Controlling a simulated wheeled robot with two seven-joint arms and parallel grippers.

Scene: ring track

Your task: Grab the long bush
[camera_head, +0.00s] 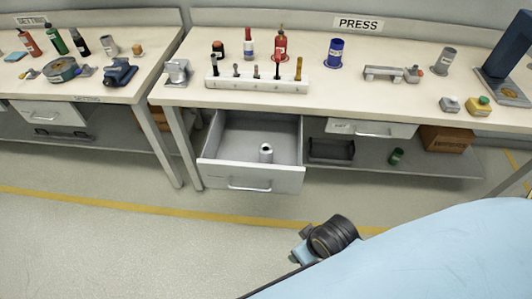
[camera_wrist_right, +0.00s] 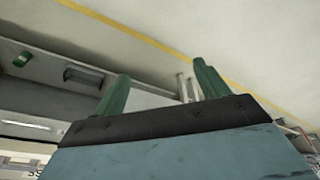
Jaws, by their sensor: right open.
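A short grey upright cylinder with a dark hole in its top, which looks like the bush (camera_head: 266,153), stands in the open drawer (camera_head: 252,181) under the press bench. My right gripper (camera_wrist_right: 160,72) is open, with two green fingers wide apart and nothing held between them. In the right wrist view a pale grey surface shows between the fingers, and I cannot tell whether it is the drawer. The bush cannot be made out there. In the head view the black wrist joint of my arm (camera_head: 333,236) is in front of and right of the drawer. My left gripper is out of view.
The press bench (camera_head: 345,99) carries a white rack (camera_head: 258,85) with several tools. Under it are a dark tray (camera_head: 331,150), a green bottle (camera_head: 396,157) and a cardboard box (camera_head: 447,139). Another bench stands left. The floor before the drawer is clear.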

